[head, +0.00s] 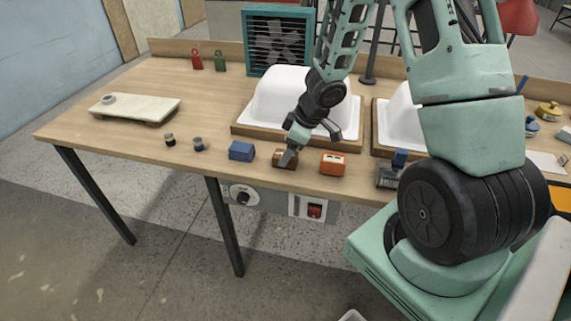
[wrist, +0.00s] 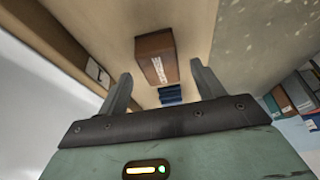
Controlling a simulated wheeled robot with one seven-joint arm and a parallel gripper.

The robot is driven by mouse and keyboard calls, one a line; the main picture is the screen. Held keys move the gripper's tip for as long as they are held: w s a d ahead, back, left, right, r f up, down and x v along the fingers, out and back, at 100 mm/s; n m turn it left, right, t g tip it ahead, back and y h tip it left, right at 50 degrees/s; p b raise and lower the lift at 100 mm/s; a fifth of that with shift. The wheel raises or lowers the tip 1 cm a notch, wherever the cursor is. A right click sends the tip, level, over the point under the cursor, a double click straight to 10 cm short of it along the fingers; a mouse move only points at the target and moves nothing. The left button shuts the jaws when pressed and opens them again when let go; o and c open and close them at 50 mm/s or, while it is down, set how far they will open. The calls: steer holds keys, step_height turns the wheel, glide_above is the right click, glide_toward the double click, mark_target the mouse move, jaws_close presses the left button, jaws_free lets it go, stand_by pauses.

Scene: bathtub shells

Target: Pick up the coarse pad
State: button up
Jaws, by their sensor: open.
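Three pads lie in a row along the front edge of the wooden table: a blue pad (head: 241,151), a brown pad (head: 280,160) and an orange pad (head: 332,164). In the wrist view the brown pad (wrist: 153,46) carries white lettering too small to read, so I cannot confirm which pad is the coarse one. My gripper (head: 289,157) is at the brown pad and partly covers it in the head view. Contact is unclear.
A white tub shell (head: 280,92) on a wooden base stands just behind the pads, with another (head: 399,118) to its right. Two small dark jars (head: 198,144) stand left of the blue pad. A pale slab (head: 135,106) lies at the left; the table between is mostly clear.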

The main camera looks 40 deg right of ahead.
steer(key=b+x, duration=0.1)
steer(key=x, duration=0.1)
steer(key=shift+w+f, duration=0.1)
steer(key=shift+f, duration=0.25)
steer(key=shift+r, duration=0.1)
steer(key=c, duration=1.1)
steer(key=shift+o, duration=0.2)
steer(key=shift+r, duration=0.15)
step_height(320, 180, up, 10)
steer(key=p, duration=0.8)
steer(key=shift+o, duration=0.4)
steer(key=shift+a+f, duration=0.1)
steer(key=shift+f, duration=0.1)
